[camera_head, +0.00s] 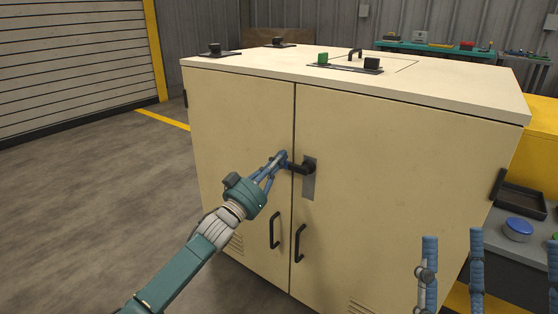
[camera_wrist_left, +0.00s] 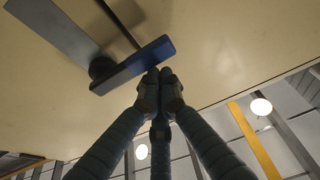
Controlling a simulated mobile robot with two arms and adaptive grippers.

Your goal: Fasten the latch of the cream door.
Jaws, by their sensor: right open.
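The cream door (camera_head: 400,200) is the right one of two on a cream cabinet and stands closed. Its latch is a dark lever (camera_head: 300,168) on a grey plate (camera_head: 308,188), pointing left across the door seam. In the left wrist view the lever (camera_wrist_left: 130,66) has a blue end beside my fingertips. My left gripper (camera_head: 284,157) is at the lever's free end; its fingers (camera_wrist_left: 160,76) are drawn together just by that end, with nothing seen between them. Whether they touch the lever is unclear. My right gripper (camera_head: 453,240) is open and empty at the lower right.
Two black door pulls (camera_head: 275,230) hang below the latch. The cabinet top (camera_head: 460,85) carries small black and green fittings. A grey bench (camera_head: 535,250) with a dark tray and a blue-lidded tin stands at right. The floor at left is clear.

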